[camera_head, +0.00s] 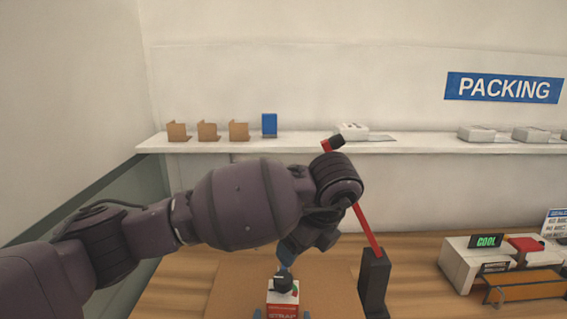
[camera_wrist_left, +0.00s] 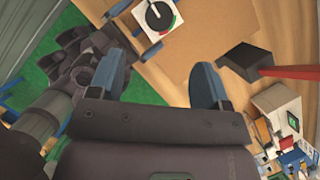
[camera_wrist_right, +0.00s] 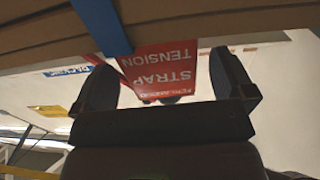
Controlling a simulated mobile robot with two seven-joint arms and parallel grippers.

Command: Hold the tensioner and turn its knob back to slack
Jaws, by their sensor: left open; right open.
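The tensioner (camera_head: 283,299) is a small white box with a red front label and a black round knob (camera_head: 283,282) on top. It stands on the brown board at bottom centre. My right gripper (camera_head: 281,314) is open, one blue finger on each side of the box. In the right wrist view the red "STRAP TENSION" face (camera_wrist_right: 165,70) lies between its fingers; whether they touch cannot be told. My left gripper (camera_head: 288,258) is just above the knob in the head view. In the left wrist view (camera_wrist_left: 162,75) it is open and empty, the knob (camera_wrist_left: 158,16) lying beyond its fingertips.
A dark post (camera_head: 374,283) with a red bar (camera_head: 367,230) stands right of the tensioner. A blue strap (camera_wrist_right: 102,25) shows in the right wrist view. A shelf (camera_head: 350,149) with cartons crosses the back wall. A white device (camera_head: 460,265) sits at right.

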